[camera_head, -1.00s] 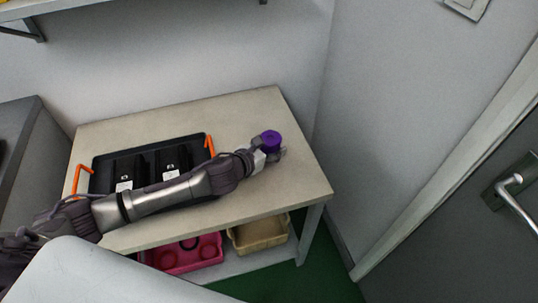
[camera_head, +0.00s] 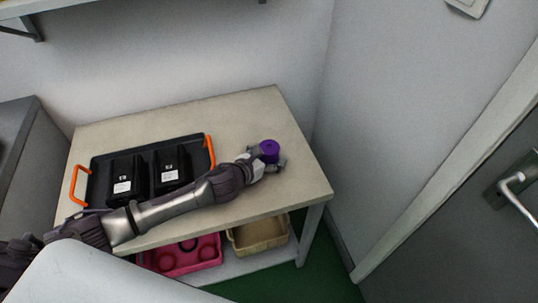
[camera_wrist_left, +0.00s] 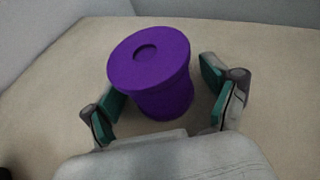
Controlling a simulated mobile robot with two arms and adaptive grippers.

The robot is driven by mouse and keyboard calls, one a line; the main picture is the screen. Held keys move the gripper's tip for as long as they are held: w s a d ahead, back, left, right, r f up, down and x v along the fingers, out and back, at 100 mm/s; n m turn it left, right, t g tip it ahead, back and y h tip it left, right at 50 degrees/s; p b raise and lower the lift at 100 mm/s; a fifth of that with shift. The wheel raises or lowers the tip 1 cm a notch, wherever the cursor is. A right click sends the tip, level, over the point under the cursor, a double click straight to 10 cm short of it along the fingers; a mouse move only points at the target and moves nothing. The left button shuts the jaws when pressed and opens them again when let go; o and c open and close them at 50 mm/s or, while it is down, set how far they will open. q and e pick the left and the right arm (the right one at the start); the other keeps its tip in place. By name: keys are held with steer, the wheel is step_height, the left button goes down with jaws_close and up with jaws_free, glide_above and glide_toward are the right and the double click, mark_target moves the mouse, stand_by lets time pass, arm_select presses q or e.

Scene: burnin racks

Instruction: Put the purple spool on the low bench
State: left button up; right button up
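The purple spool (camera_head: 269,152) stands upright at the right part of the low bench (camera_head: 235,120). In the left wrist view the spool (camera_wrist_left: 160,75) seems to rest on the pale bench top. My left gripper (camera_head: 272,161) is around the spool at bench height. In the wrist view its green-padded fingers (camera_wrist_left: 163,104) are spread on both sides of the spool. A clear gap shows on the right side, and the left pad is close to the spool. My right gripper is not in view.
A black tray (camera_head: 100,163) with orange handles holds two black devices on the bench's left part, beside my left arm. A pink bin (camera_head: 207,256) and a tan bin (camera_head: 262,236) sit on the shelf below. Walls stand behind and right.

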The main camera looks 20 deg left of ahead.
arm_select(q)
steer(key=shift+r, duration=0.1)
steer(key=shift+s+r, duration=0.1)
steer(key=v, duration=1)
steer(key=shift+s+a+r, duration=0.1)
steer(key=shift+s+a, duration=0.1)
steer(key=shift+s, duration=0.1)
steer(key=shift+s+a+r, duration=0.15)
steer(key=shift+s+r, duration=0.15)
steer(key=shift+s, duration=0.2)
steer(key=shift+s, duration=0.1)
